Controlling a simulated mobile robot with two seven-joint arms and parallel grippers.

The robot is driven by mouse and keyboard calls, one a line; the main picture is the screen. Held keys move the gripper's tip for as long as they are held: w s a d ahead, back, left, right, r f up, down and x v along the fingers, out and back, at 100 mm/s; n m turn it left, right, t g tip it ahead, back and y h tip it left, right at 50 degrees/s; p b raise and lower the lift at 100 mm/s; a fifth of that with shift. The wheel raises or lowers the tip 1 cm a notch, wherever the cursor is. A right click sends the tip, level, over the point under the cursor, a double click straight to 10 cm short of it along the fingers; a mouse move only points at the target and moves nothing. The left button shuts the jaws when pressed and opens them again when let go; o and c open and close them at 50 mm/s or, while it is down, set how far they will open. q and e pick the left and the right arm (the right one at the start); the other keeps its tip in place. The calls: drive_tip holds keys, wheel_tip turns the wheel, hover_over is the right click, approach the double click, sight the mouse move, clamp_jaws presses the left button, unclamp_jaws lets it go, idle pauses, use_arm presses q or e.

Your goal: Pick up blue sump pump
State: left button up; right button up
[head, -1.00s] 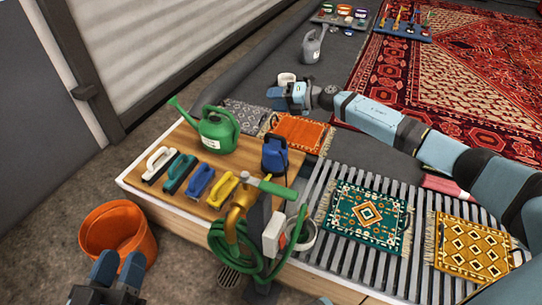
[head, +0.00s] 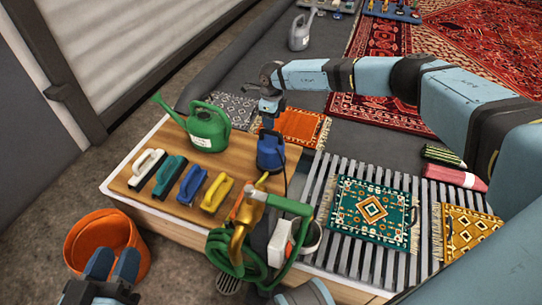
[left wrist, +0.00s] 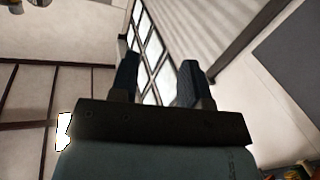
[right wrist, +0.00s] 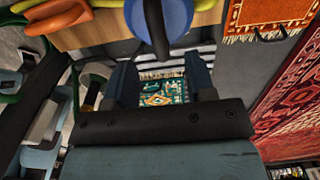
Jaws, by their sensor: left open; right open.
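The blue sump pump (head: 270,154) stands upright on the wooden board, at its right end. A dark cable hangs at its right side. My right gripper (head: 270,122) points down just above the pump and covers its top in the head view. In the right wrist view, part of the blue pump (right wrist: 176,18) shows at the top edge, beyond the open fingers (right wrist: 163,82); nothing is between them. My left gripper (head: 113,263) is open and empty at the lower left, in front of the orange bucket. The left wrist view shows only its open fingers (left wrist: 157,82) against wall and window.
A green watering can (head: 208,128) and several brushes (head: 193,185) stand left of the pump. A brass tap with green hose (head: 240,240) rises in front of it. A slatted grate (head: 325,205) with small rugs lies to the right. The orange bucket (head: 88,235) is at left.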

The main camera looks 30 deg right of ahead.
sight(271, 132)
wheel_tip(271, 132, down, 2)
drive_tip(key=shift+f+b, duration=0.1)
drive_tip(key=shift+b, duration=0.2)
wheel_tip(271, 132, down, 4)
drive_tip(key=b, duration=0.2)
drive_tip(key=shift+a+f+b, duration=0.15)
drive_tip(key=shift+f+b, duration=0.1)
drive_tip(key=shift+b, duration=0.15)
drive_tip(key=shift+f, duration=0.15)
use_arm(q)
drive_tip(key=shift+w+a+f+m, duration=0.3)
drive_tip(key=shift+w+f+m, duration=0.3)
drive_tip(key=shift+f+m, duration=0.25)
use_arm(e)
clamp_jaws()
use_arm(q)
drive_tip(key=shift+f, duration=0.1)
use_arm(e)
drive_tip(key=shift+w+r, duration=0.1)
drive_tip(key=shift+r, duration=0.1)
